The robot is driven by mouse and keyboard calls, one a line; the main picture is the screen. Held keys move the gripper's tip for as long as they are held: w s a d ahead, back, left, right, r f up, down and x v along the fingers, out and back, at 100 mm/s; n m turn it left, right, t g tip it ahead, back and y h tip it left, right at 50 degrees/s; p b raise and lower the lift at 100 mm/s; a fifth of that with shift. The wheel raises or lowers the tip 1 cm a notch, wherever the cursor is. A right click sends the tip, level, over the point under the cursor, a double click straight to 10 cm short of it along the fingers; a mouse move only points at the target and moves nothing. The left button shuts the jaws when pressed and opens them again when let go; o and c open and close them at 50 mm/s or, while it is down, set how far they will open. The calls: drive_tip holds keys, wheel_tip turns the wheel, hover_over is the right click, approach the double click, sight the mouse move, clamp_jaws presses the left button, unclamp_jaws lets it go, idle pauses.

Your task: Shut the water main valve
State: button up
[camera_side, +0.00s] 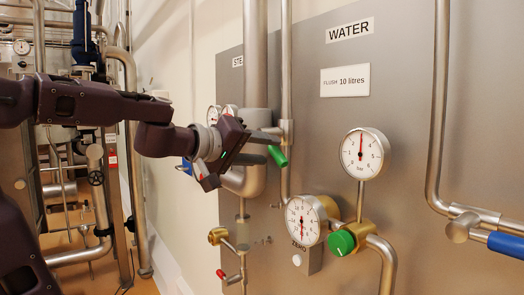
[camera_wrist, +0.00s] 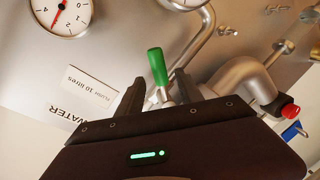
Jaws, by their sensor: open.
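A green-handled lever valve sits on the vertical pipe left of the WATER label (camera_side: 349,30). Its green grip (camera_side: 278,156) slants down in the side view. In the wrist view the green grip (camera_wrist: 157,66) shows between and just beyond the fingertips. My gripper (camera_side: 272,148) is open, with its fingers pointing at the panel and right beside the grip. In the wrist view my gripper (camera_wrist: 160,78) has one dark finger on each side of the lever, with gaps. I cannot tell whether a finger touches it. The valve body is partly hidden by the fingers.
A blue-handled valve (camera_side: 505,244) is at far right. A thick steel pipe (camera_side: 255,60) runs close behind my gripper. A red knob (camera_wrist: 291,111) shows in the wrist view.

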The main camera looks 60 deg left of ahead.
drive_tip(key=shift+s, duration=0.1)
drive_tip(key=c, duration=0.3)
drive_tip(key=s+d+n, duration=0.1)
drive_tip(key=n, duration=0.1)
drive_tip(key=s+d+n+t+h, duration=0.1)
drive_tip(key=s+n, duration=0.1)
drive_tip(key=s+d+n, duration=0.1)
drive_tip(key=shift+s+f+n+t+h, duration=0.3)
drive_tip(key=shift+s+f+n+h, duration=0.1)
clamp_jaws()
drive_tip(key=s+a+f+n, duration=0.2)
drive_tip(key=a+f+n, duration=0.3)
drive_tip(key=n, duration=0.6)
drive_tip(key=w+d+r, duration=0.1)
drive_tip(key=w+r, duration=0.1)
drive_tip(key=w, duration=0.7)
drive_tip(key=shift+d+n+y, duration=0.2)
drive_tip(key=shift+n+y, duration=0.1)
drive_tip(key=shift+y, duration=0.1)
